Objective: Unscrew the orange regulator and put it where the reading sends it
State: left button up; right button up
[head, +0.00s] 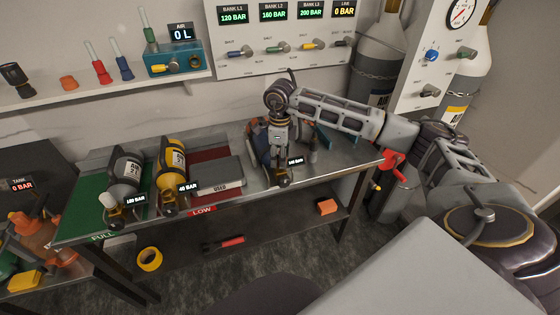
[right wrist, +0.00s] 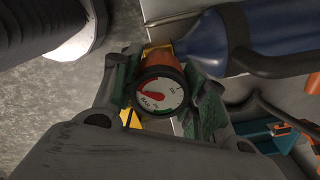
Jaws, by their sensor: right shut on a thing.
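The orange regulator (right wrist: 158,72) shows in the right wrist view, with a round white gauge facing the camera. Its fine markings are too small to read. My right gripper (right wrist: 160,100) is shut on it, with a green-padded finger on each side. A brass piece lies between the regulator and the neck of the blue cylinder (right wrist: 270,35); I cannot tell whether the thread is still engaged. In the head view my right gripper (head: 283,172) hides the regulator, and the blue cylinder (head: 261,155) lies on the bench beside a 140 BAR tag. My left gripper is not in view.
A grey cylinder (head: 124,172) tagged 180 BAR and a yellow one (head: 171,160) tagged 40 BAR lie left. The green mat (head: 85,217) is labelled FULL and the red mat (head: 205,155) LOW.

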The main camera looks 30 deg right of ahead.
jog(key=shift+n+b, duration=0.45)
jog(key=shift+n, duration=1.85)
jog(key=shift+n+b, duration=0.4)
jog(key=shift+n, duration=0.5)
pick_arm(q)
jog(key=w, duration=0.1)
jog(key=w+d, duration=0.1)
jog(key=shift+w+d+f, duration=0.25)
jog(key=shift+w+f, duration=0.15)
pick_arm(e)
jog(key=o, duration=1.2)
jog(key=shift+c, duration=0.2)
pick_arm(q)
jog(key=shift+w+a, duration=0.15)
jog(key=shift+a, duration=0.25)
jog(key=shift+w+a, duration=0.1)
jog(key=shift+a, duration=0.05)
